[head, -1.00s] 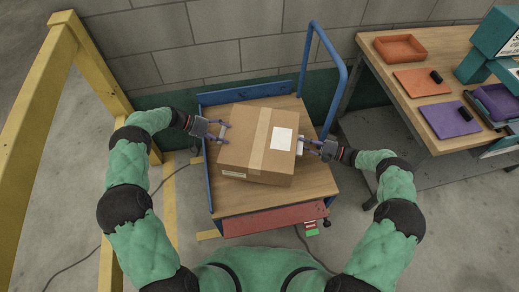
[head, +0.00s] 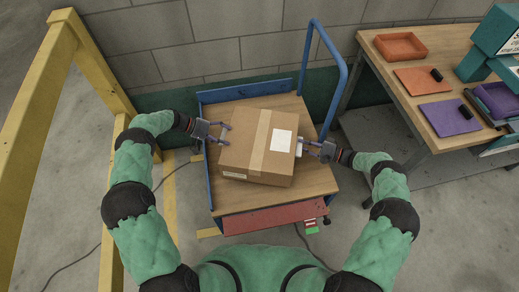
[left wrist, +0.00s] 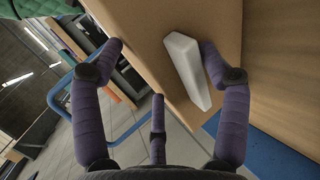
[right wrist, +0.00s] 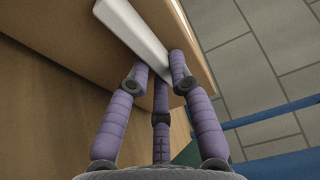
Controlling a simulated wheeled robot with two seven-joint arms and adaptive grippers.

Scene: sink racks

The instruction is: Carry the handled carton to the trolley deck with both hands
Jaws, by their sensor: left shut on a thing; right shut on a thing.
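The brown handled carton (head: 245,145) sits on the wooden trolley deck (head: 235,201), slightly turned, with tape and a white label on top. My left gripper (head: 226,134) is at its left side. In the left wrist view its fingers look widely spaced, with the white handle (left wrist: 187,70) against the right-hand finger; the grip is on this handle. My right gripper (head: 303,149) is at the carton's right side. In the right wrist view its fingers are close together on the other white handle (right wrist: 135,30). The carton's underside is hidden.
The trolley has a blue push bar (head: 338,75) at its right and a red front panel (head: 272,217). A yellow frame (head: 92,75) stands at left. A workbench (head: 445,144) with trays stands at right. A block wall is behind.

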